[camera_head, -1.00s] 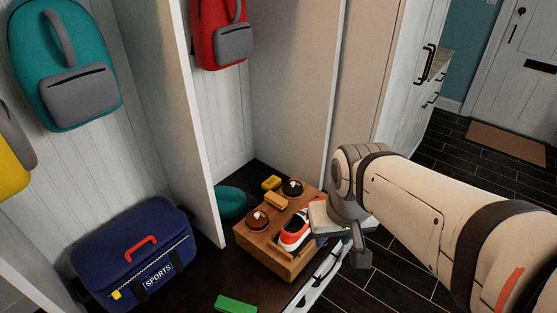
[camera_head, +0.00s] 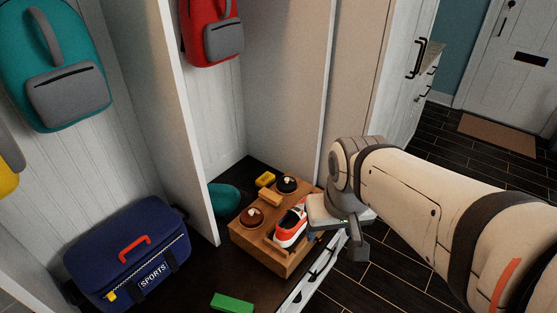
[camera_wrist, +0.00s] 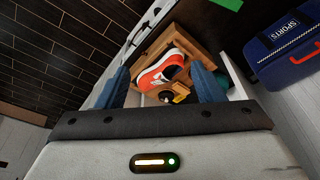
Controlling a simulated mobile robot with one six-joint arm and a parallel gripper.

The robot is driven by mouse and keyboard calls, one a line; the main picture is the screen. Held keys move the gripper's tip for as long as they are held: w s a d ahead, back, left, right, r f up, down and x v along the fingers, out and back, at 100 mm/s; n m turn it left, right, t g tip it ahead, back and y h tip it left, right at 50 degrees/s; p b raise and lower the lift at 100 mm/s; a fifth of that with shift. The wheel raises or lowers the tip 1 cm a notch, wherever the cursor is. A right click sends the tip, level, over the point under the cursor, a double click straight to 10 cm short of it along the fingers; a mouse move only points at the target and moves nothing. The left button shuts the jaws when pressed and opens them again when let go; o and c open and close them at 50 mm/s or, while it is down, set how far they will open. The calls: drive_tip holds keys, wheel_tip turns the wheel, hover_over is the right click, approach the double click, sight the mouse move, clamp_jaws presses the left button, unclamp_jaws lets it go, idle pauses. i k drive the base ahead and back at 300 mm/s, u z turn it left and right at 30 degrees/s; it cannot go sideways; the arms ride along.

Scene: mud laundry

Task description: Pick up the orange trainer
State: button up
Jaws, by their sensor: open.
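The orange trainer (camera_head: 291,228) with a white sole sits in a wooden box (camera_head: 262,257) on the dark bench. In the wrist view the trainer (camera_wrist: 162,70) shows ahead of and between the two blue fingers of my gripper (camera_wrist: 162,84). The fingers are spread apart with nothing held between them. In the head view my gripper (camera_head: 318,236) is at the right side of the box, close to the trainer, and its fingers are mostly hidden behind my wrist.
The box also holds round brown (camera_head: 251,216) and black (camera_head: 286,185) items and a wooden brush (camera_head: 271,199). A navy sports bag (camera_head: 130,255), a green block (camera_head: 232,302) and a teal item (camera_head: 223,197) lie nearby. A white divider (camera_head: 180,130) stands left of the box.

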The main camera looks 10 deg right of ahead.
sight(288, 228)
drive_tip(key=u, duration=3.3)
drive_tip(key=k, duration=1.6)
drive_tip(key=z, duration=1.35)
drive_tip(key=i, duration=1)
drive_tip(key=u, duration=0.05)
